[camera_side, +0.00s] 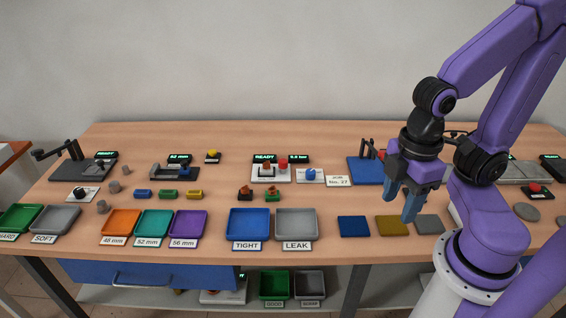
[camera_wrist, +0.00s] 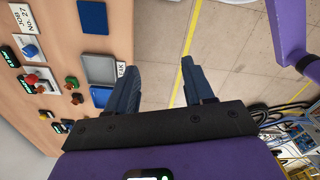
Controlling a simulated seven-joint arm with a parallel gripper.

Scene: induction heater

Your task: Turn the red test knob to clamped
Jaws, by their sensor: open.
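A red knob (camera_side: 283,163) stands on the white unit with a READY display, near the middle of the table. A red knob also shows in the wrist view (camera_wrist: 31,78), at the left. Another red knob (camera_side: 535,187) sits on a small black base at the far right of the table. Which one is the test knob, and how either is set, I cannot tell. My gripper (camera_side: 401,205) is open and empty, above the table's front right part, apart from both knobs. Its two blue fingers also show in the wrist view (camera_wrist: 160,65), partly over the floor.
A blue knob (camera_side: 310,173) stands beside the READY unit. A blue tray (camera_side: 233,237) and a grey tray (camera_side: 312,235) lie at the front middle. A blue pad (camera_side: 353,226) and an olive pad (camera_side: 391,225) lie near my gripper.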

